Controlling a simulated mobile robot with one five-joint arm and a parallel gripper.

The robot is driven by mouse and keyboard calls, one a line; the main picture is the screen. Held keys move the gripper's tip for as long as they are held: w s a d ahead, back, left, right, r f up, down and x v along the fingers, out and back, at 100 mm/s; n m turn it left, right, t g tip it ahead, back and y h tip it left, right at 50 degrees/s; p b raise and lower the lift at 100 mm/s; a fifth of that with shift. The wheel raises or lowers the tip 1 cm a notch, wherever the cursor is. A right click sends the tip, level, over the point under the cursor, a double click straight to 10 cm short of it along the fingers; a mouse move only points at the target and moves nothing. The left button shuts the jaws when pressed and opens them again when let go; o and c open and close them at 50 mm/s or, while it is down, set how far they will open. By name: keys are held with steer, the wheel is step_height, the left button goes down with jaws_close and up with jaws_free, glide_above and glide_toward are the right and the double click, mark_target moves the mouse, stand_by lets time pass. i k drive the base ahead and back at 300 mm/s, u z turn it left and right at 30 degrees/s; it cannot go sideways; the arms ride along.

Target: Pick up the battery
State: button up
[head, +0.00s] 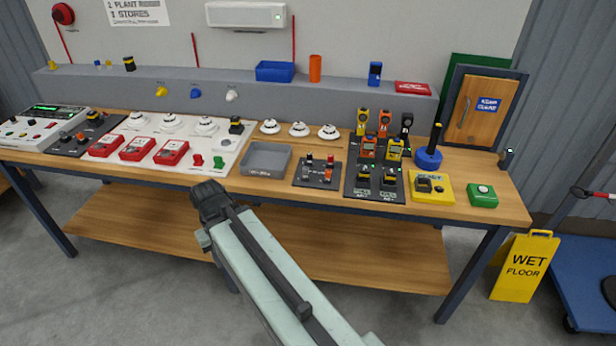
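No object can be read for certain as the battery. Several small dark blocks with yellow parts look like candidates. Two blocks sit on the front of the black board (352,190), one at the left (363,179) and one at the right (390,176). Another dark block (236,126) stands at the right end of the white panel, and one (129,64) is on the back ledge. My gripper (207,200) is at the dark end of my arm, in front of the bench's front edge, left of the grey tray. Its fingers cannot be made out, and no held object shows.
The grey tray (247,170) looks empty. A small black board (300,180) with red and black pieces is right of it. A yellow unit (447,197) and green box (482,201) stand at the right. A wet-floor sign (518,285) stands on the floor.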

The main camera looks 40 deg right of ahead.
mark_target(364, 171)
steer(key=u, duration=0.25)
steer(key=i, duration=1)
steer(key=z, duration=0.1)
